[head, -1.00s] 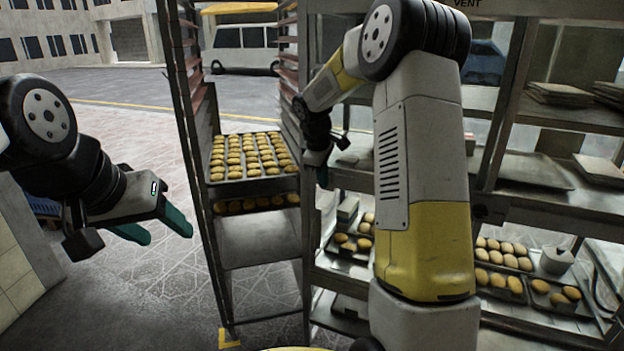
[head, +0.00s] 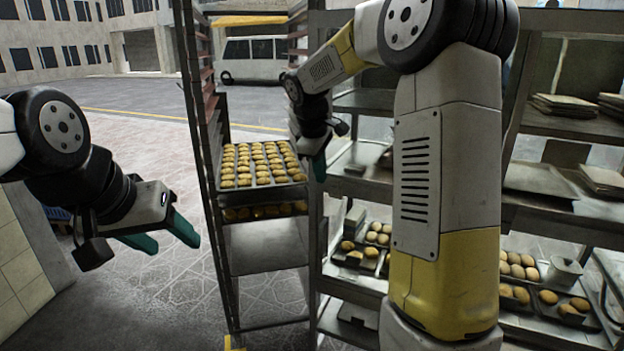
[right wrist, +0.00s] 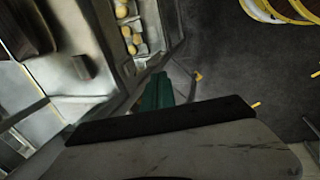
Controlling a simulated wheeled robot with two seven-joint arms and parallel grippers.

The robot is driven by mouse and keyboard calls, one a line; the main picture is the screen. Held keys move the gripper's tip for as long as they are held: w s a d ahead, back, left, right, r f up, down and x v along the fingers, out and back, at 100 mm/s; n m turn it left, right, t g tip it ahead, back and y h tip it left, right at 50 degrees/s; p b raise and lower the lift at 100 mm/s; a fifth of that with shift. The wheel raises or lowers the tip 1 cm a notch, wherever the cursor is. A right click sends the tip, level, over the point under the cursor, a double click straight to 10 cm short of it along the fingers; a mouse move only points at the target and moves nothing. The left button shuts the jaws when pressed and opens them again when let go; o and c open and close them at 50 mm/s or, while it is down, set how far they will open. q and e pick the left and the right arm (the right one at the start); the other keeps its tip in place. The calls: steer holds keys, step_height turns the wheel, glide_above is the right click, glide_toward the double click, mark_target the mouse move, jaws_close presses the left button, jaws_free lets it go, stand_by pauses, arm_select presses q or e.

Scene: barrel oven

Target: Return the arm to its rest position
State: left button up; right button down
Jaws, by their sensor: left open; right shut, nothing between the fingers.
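My left gripper (head: 160,232) is at the left of the head view, over bare floor. Its two green fingers are apart, with nothing between them. My right arm rises at the centre right and bends over toward the rack. My right gripper (head: 319,166) points down at the rack's right edge, beside the shelving. Its green fingers are together and hold nothing. In the right wrist view the shut green fingers (right wrist: 157,92) point away over the floor, with the metal shelving to the left.
A tall rack (head: 205,200) holds a tray of baked buns (head: 258,165). Metal shelving (head: 570,225) with bun trays and stacked sheets stands close on the right, partly hidden by my right arm. Open floor (head: 160,300) lies at the lower left. A white van (head: 250,58) is outside.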

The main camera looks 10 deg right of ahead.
stand_by(0.3)
steer(key=s+r+m+t+y, duration=0.1)
steer(key=s+m, duration=0.2)
steer(key=s, duration=0.6)
steer(key=s+a+r+m+t+y, duration=0.1)
steer(key=s+m, duration=0.3)
steer(key=s, duration=0.6)
steer(key=s+r+m+t+y, duration=0.1)
steer(key=s+m+y, duration=0.1)
steer(key=s, duration=0.8)
steer(key=shift+a+r+m, duration=0.15)
steer(key=shift+m, duration=0.55)
